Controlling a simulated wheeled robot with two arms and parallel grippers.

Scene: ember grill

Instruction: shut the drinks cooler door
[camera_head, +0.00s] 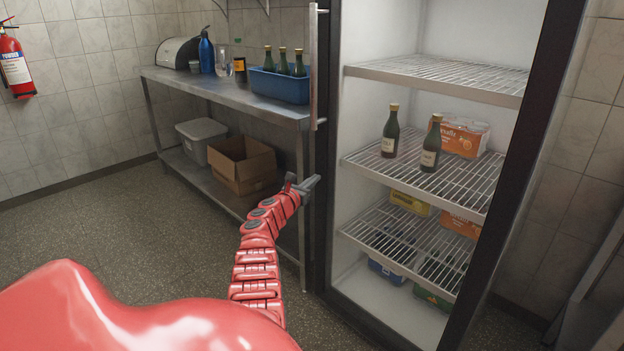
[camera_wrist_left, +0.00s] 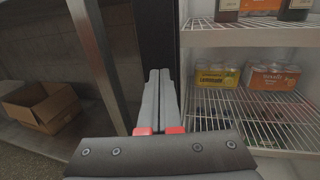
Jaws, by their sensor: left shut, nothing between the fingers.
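The drinks cooler (camera_head: 349,205) stands open, with its lit interior and wire shelves showing. Its door (camera_head: 324,165) appears swung out at the cooler's left side, seen nearly edge-on as a narrow dark strip. A vertical handle bar (camera_head: 313,70) stands off its left face. My left gripper (camera_head: 314,182) is shut and empty, below the handle and by the door's left side. In the left wrist view the closed fingers (camera_wrist_left: 160,75) point towards a dark upright band (camera_wrist_left: 157,35). I cannot tell whether they touch it. My right gripper is not in view.
A steel table (camera_head: 215,90) stands left of the cooler, holding a blue crate (camera_head: 280,88) of bottles. A cardboard box (camera_head: 241,165) and grey bin (camera_head: 200,138) sit on its lower shelf. Bottles (camera_head: 430,148) and cartons stand inside the cooler. The floor at left is clear.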

